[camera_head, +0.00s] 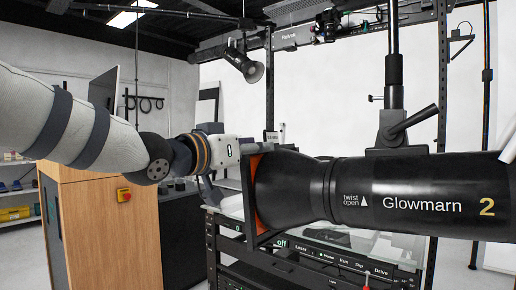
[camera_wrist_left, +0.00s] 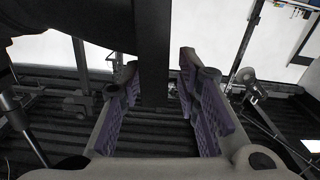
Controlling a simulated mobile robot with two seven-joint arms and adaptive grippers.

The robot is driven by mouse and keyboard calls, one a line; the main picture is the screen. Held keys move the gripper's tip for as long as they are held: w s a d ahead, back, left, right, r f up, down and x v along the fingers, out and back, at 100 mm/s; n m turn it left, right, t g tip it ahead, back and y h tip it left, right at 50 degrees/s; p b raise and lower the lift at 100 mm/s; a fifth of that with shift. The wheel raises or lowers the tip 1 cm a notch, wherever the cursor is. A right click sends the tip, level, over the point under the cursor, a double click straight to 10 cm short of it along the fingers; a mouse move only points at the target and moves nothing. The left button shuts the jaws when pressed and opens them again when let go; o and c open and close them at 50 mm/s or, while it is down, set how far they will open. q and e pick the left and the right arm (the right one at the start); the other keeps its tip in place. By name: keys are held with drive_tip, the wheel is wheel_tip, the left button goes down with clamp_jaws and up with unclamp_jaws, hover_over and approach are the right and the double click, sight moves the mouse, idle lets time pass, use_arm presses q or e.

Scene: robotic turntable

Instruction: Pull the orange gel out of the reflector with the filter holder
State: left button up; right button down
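A black studio light marked "Glowmarn 2" lies level on the right in the head view, and its flared black reflector (camera_head: 287,190) points left. The dark filter holder (camera_head: 247,190) stands upright at the reflector's mouth, with the orange gel (camera_head: 256,192) showing as a narrow edge. My left gripper (camera_head: 238,172) is at the holder. In the left wrist view, its purple-padded fingers (camera_wrist_left: 160,70) are apart, with a dark upright bar (camera_wrist_left: 153,30), seemingly the holder's edge, between them. A gap shows on the bar's right; contact on its left is unclear. My right gripper is not in view.
A black rack cart (camera_head: 300,262) with a glassy top stands below the light. A wooden cabinet (camera_head: 105,225) with a red button is below my left arm. A clamp and stand pole (camera_head: 393,80) rise above the light. A smaller lamp (camera_head: 245,65) hangs behind.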

use_arm(q)
drive_tip(key=shift+x, duration=0.9)
drive_tip(key=shift+r, duration=0.1)
clamp_jaws()
